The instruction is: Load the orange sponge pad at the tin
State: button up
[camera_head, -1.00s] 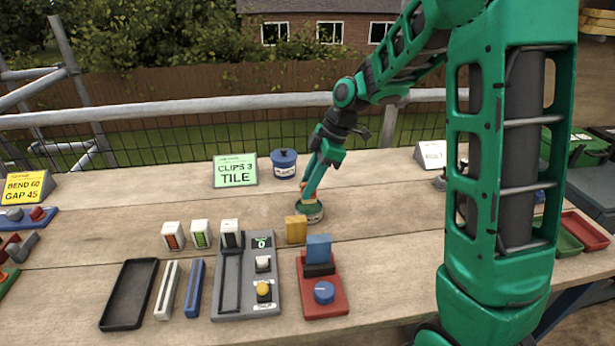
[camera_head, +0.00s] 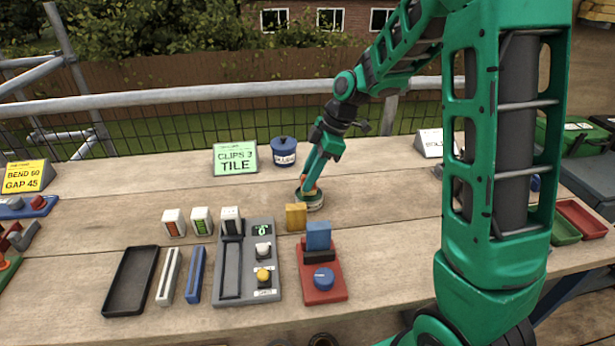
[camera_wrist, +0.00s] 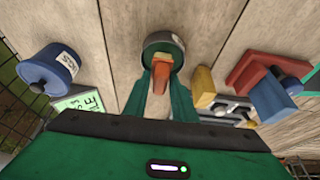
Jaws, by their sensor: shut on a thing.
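My gripper (camera_wrist: 162,90) is shut on the orange sponge pad (camera_wrist: 161,76), which sits between the fingertips in the wrist view. The pad's far end is at the open round tin (camera_wrist: 176,42), over or inside its rim; I cannot tell if it touches the bottom. In the head view the tin (camera_head: 312,202) stands on the table below my gripper (camera_head: 308,187), which largely hides the pad.
A blue lidded pot (camera_head: 284,152) and a green sign (camera_head: 235,159) stand behind. A yellow block (camera_head: 296,217) and a red base with a blue block (camera_head: 320,277) are close in front. A grey panel (camera_head: 233,290) and black tray (camera_head: 130,280) lie left.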

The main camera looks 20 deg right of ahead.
jog(key=shift+f, duration=0.55)
dwell(1.4)
jog(key=shift+r, duration=3.55)
jog(key=shift+w+f, duration=0.1)
